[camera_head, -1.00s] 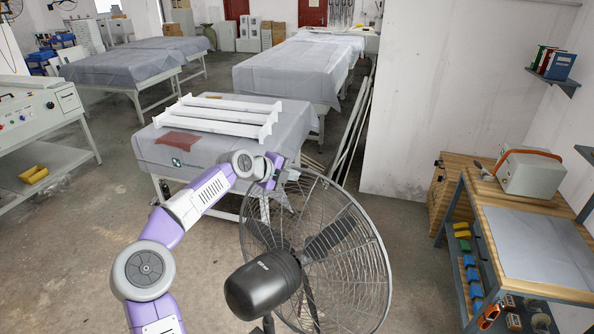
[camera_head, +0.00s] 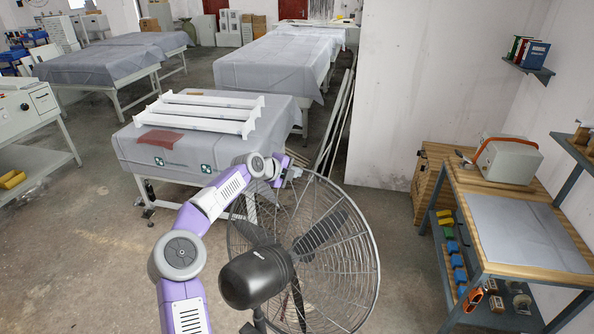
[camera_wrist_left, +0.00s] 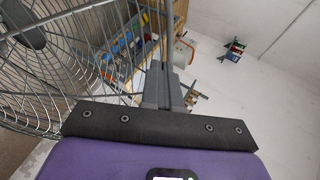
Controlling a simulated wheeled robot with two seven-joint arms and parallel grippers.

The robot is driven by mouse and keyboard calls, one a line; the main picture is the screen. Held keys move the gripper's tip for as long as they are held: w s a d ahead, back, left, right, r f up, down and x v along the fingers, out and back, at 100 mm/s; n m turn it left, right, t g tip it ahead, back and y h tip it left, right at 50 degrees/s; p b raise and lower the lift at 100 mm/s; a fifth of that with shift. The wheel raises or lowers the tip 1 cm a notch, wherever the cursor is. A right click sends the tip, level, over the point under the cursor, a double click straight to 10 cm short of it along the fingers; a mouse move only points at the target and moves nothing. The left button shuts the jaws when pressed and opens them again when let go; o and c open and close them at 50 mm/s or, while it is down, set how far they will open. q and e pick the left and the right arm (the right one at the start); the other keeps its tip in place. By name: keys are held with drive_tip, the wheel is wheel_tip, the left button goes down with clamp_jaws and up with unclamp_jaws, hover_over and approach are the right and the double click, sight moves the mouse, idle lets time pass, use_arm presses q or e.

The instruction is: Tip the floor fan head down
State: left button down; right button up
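The floor fan (camera_head: 318,250) stands in front of me, with a round wire cage and a dark motor housing (camera_head: 256,277) facing me. Its head is tilted somewhat upward. My left gripper (camera_head: 284,176) is at the top rim of the cage, at its upper left. In the left wrist view the cage (camera_wrist_left: 45,65) fills the left side, beside the gripper's dark fingers (camera_wrist_left: 163,85). The fingers look close together there; whether the rim wire is between them is not clear. My right gripper is in neither view.
A covered table (camera_head: 200,150) with a white frame (camera_head: 205,112) stands behind the fan. A wooden-topped workbench (camera_head: 520,240) with a grey machine (camera_head: 508,160) is at the right. Open floor lies to the left and between fan and workbench.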

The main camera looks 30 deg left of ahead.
use_arm(q)
drive_tip(key=w+f, duration=0.2)
drive_tip(key=w+f+p, duration=0.1)
drive_tip(key=shift+w+d+f, duration=0.2)
drive_tip(key=shift+w+f, duration=0.15)
drive_tip(key=shift+d, duration=0.1)
drive_tip(key=s+a+r+b, duration=0.3)
drive_tip(key=s+r, duration=0.6)
drive_tip(key=r, duration=0.2)
drive_tip(key=shift+s, duration=0.35)
